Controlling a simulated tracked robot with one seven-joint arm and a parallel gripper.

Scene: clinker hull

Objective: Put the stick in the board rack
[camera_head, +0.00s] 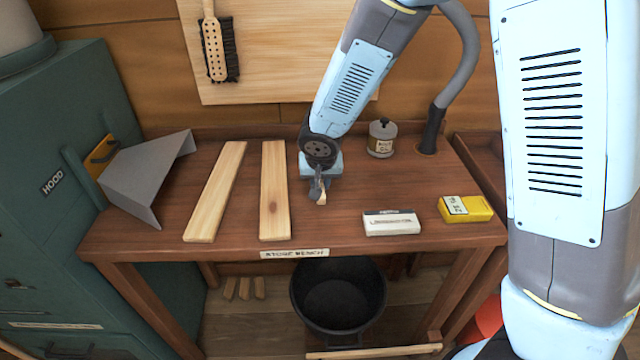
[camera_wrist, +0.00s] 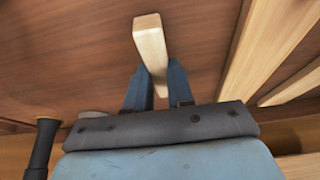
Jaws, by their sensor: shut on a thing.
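My gripper (camera_head: 318,188) is over the middle of the store bench (camera_head: 340,212), pointing down. It is shut on a short pale wooden stick (camera_head: 322,198), whose end shows below the fingers in the head view. In the wrist view the stick (camera_wrist: 150,45) sits between the two blue fingers of my gripper (camera_wrist: 153,88) and sticks out beyond them. Whether the stick touches the bench top I cannot tell. No thing in view is clearly marked as the board rack.
Two pale boards (camera_head: 215,195) (camera_head: 274,195) lie left of my gripper. A white box (camera_head: 391,223), a yellow box (camera_head: 466,209) and a lidded jar (camera_head: 382,138) stand to the right. A grey hood (camera_head: 150,175) overhangs the left side. A black bucket (camera_head: 338,300) and several small blocks (camera_head: 245,288) are below.

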